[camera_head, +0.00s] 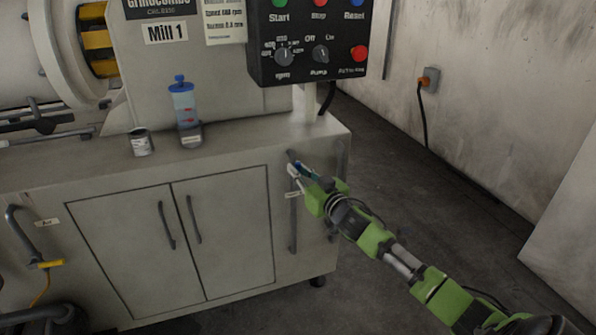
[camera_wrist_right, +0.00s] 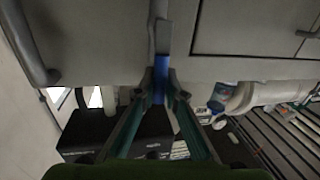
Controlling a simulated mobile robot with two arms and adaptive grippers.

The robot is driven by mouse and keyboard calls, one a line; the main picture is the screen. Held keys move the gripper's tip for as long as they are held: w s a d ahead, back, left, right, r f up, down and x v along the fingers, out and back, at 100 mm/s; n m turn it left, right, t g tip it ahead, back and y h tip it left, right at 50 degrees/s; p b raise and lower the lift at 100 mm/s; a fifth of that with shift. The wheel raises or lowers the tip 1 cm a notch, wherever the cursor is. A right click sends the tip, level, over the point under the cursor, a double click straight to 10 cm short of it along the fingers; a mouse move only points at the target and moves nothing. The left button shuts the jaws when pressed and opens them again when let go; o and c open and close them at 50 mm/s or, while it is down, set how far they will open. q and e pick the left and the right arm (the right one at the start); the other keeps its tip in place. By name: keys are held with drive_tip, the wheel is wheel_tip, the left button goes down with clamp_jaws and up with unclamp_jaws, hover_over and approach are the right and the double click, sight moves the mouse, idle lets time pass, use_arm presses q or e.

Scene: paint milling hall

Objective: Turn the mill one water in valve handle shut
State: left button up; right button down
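The valve sits on a vertical pipe (camera_head: 293,225) at the right end of the cabinet front, with a small white tag (camera_head: 293,194) beside it. My right gripper (camera_head: 303,171) is at the top of this pipe and hides most of the valve. In the right wrist view the blue valve handle (camera_wrist_right: 162,42) lies between my right gripper's fingertips (camera_wrist_right: 161,78). The fingers converge on it from both sides and appear closed on it. The handle's exact turn is hard to judge. My left gripper is not in view.
A second pipe with a yellow valve handle (camera_head: 50,264) is on the cabinet's left. A grey can (camera_head: 141,143) and a blue-capped bottle (camera_head: 186,110) stand on the cabinet top. A black control box (camera_head: 305,45) is above. The floor at right is clear.

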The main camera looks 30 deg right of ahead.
idle(0.3)
